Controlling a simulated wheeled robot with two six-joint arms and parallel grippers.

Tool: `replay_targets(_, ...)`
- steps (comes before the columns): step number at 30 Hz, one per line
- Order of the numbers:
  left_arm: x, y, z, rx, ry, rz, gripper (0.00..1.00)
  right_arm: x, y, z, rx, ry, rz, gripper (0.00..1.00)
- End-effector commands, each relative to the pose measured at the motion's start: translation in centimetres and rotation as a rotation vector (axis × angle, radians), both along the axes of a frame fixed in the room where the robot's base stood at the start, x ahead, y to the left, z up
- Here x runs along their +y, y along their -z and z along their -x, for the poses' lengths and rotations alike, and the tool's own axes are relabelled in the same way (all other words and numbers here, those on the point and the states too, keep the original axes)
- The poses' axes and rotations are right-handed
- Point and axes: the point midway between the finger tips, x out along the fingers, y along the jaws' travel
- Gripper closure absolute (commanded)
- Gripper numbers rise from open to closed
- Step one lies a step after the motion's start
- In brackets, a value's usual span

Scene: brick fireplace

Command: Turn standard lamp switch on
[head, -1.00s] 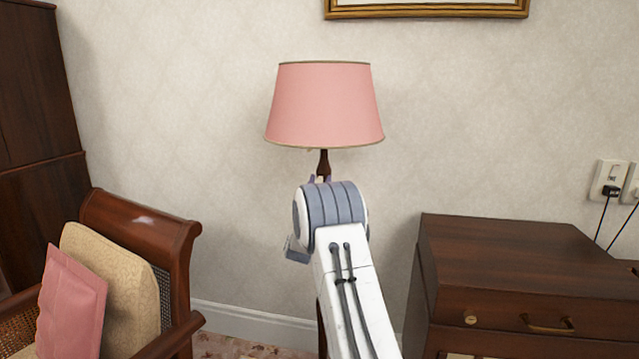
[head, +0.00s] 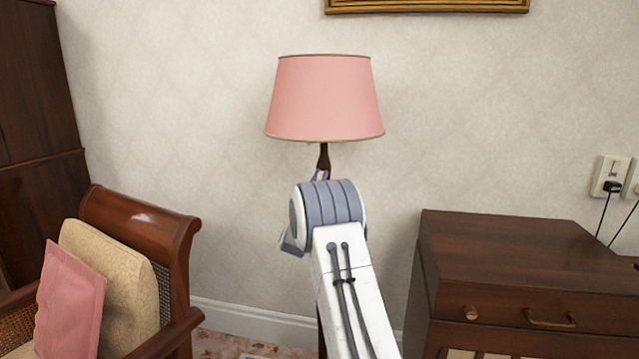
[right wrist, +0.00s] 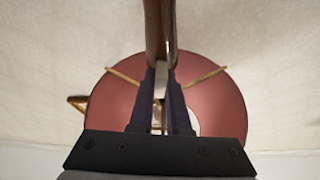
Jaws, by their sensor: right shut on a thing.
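The standard lamp (head: 324,98) stands upright against the wall, with a pink shade and a dark wooden stem (head: 323,157). The shade shows no glow. My right gripper (head: 321,174) is just below the shade at the stem, largely hidden behind my own wrist. The right wrist view looks up at the underside of the shade (right wrist: 112,106) and the stem (right wrist: 160,25). There my right gripper's dark fingers (right wrist: 161,82) are close together on a narrow part of the lamp between them. I cannot tell whether that part is the switch. My left gripper is out of view.
A wooden chair (head: 135,215) with cushions stands at the left, and a dark cabinet (head: 30,120) behind it. A wooden chest with drawers (head: 510,255) stands at the right, near wall sockets (head: 607,178).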

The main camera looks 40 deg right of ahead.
Motion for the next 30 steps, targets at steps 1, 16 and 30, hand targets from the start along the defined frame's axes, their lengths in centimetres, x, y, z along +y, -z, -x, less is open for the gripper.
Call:
replay_targets(1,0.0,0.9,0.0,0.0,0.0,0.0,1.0,0.0,0.4,0.0,-0.031,0.001,-0.023,1.0)
replay_targets(16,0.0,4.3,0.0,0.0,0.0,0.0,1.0,-0.1,0.3,0.2,-0.383,0.002,-0.324,1.0)
replay_targets(30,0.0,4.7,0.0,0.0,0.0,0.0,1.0,-0.2,0.2,0.3,-0.722,0.004,-0.614,1.0)
